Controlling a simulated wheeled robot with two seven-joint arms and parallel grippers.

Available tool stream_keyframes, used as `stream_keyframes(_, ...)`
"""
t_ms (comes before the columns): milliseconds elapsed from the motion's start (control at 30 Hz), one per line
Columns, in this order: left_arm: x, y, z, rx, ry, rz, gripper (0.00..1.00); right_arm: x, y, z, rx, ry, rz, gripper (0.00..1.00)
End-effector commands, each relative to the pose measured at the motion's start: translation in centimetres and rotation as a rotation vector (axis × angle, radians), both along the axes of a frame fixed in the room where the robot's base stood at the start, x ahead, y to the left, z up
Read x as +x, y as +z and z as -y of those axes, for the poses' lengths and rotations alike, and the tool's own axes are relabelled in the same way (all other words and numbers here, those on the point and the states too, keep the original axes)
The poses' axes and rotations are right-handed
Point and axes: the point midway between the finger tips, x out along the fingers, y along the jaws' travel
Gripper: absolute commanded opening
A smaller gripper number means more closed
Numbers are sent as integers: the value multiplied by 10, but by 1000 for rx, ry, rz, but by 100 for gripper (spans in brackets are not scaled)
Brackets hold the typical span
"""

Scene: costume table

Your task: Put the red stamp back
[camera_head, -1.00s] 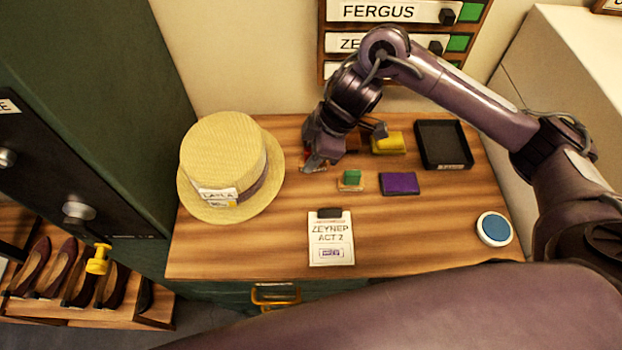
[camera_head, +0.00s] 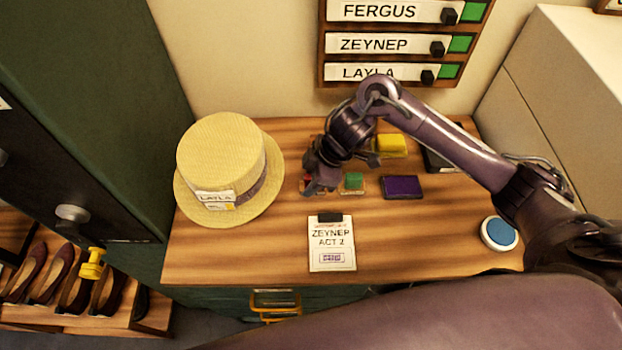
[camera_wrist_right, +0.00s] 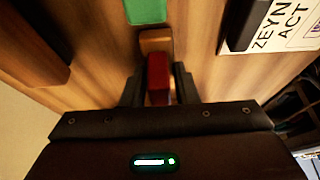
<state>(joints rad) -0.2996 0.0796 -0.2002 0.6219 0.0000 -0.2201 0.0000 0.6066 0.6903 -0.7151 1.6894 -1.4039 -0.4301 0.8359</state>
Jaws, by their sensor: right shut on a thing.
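The red stamp (camera_wrist_right: 158,72) has a red handle and a pale wooden base. My right gripper (camera_wrist_right: 158,88) is shut on its handle in the wrist view. In the head view, the right gripper (camera_head: 318,189) is over the back middle of the table and hides most of the red stamp (camera_head: 307,179). The green stamp (camera_head: 353,181) stands just to the right on its wooden base; its green part also shows at the top of the wrist view (camera_wrist_right: 146,10). I cannot tell whether the red stamp touches the table. My left gripper is not in view.
A straw hat (camera_head: 222,160) stands on the left. A clipboard (camera_head: 331,246) lies in front, a purple pad (camera_head: 402,187) to the right. The front left tabletop is clear.

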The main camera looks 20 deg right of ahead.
Motion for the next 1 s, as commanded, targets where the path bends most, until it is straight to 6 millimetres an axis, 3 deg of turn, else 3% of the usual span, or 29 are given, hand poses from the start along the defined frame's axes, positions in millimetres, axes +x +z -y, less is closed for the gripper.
stream_keyframes(33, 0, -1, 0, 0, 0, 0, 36, 0, -3, 0, -1, -1, -1, 12)
stream_keyframes(67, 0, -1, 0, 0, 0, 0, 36, 0, -2, 0, -1, -1, -1, 29)
stream_keyframes(200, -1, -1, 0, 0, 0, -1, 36, 0, -2, 0, -1, -1, -1, 48)
stream_keyframes(467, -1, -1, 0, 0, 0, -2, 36, 0, -2, 0, -1, -1, -1, 49)
stream_keyframes(633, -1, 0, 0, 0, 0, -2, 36, 0, 9, 4, -1, -1, 1, 49)
stream_keyframes(1000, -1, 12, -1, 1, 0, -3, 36, -8, 82, 33, -5, 0, 5, 49)
